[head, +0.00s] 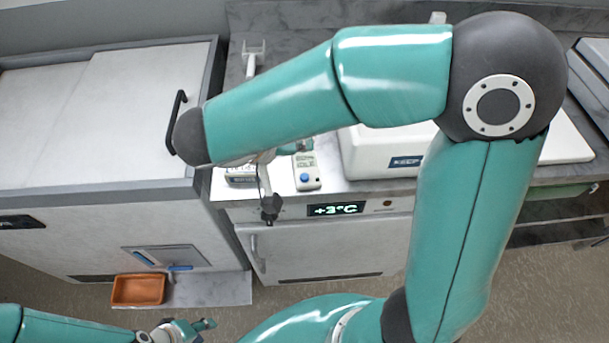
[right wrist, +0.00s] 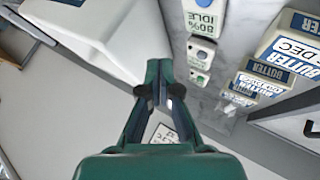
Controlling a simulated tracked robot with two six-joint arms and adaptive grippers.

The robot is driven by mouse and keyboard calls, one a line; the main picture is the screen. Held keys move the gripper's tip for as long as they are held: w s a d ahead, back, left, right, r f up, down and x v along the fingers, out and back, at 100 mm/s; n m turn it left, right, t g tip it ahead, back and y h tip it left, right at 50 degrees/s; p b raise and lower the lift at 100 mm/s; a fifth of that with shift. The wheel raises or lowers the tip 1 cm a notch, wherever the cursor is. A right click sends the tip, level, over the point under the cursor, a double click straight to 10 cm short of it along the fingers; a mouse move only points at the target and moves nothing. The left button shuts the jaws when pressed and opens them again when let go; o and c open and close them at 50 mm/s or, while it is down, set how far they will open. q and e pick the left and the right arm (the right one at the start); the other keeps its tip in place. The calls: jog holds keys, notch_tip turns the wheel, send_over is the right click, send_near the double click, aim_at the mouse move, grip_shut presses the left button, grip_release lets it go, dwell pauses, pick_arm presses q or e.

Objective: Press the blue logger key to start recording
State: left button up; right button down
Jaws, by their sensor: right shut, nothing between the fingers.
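The logger (head: 306,171) is a small pale box with a greenish display, on the front of the counter in the head view. Its blue key (head: 304,178) is on the side towards me, and nothing covers it. My right gripper (head: 304,146) is partly hidden behind my right arm, with its fingertips just behind the logger. In the right wrist view it (right wrist: 165,92) is shut and empty. My left gripper (head: 204,327) is at the bottom edge.
A white box (head: 375,158) stands right of the logger. Butter packs (right wrist: 292,40) lie to the right in the right wrist view. A dark hanging part (head: 270,207) is left of the logger. An orange tray (head: 139,289) lies low at the left.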

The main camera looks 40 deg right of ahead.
aim_at(302, 177)
notch_tip(302, 177, down, 6)
jog(key=b, duration=0.4)
jog(key=shift+f, duration=0.1)
jog(key=shift+f+b, duration=0.45)
jog(key=shift+b, duration=0.1)
dwell(0.7)
jog(key=shift+f+b, duration=0.35)
jog(key=shift+b, duration=0.25)
jog(key=shift+f+b, duration=0.45)
jog(key=shift+b, duration=0.2)
dwell(0.6)
jog(key=shift+r, duration=0.1)
jog(key=shift+r+p, duration=0.45)
jog(key=shift+r, duration=0.35)
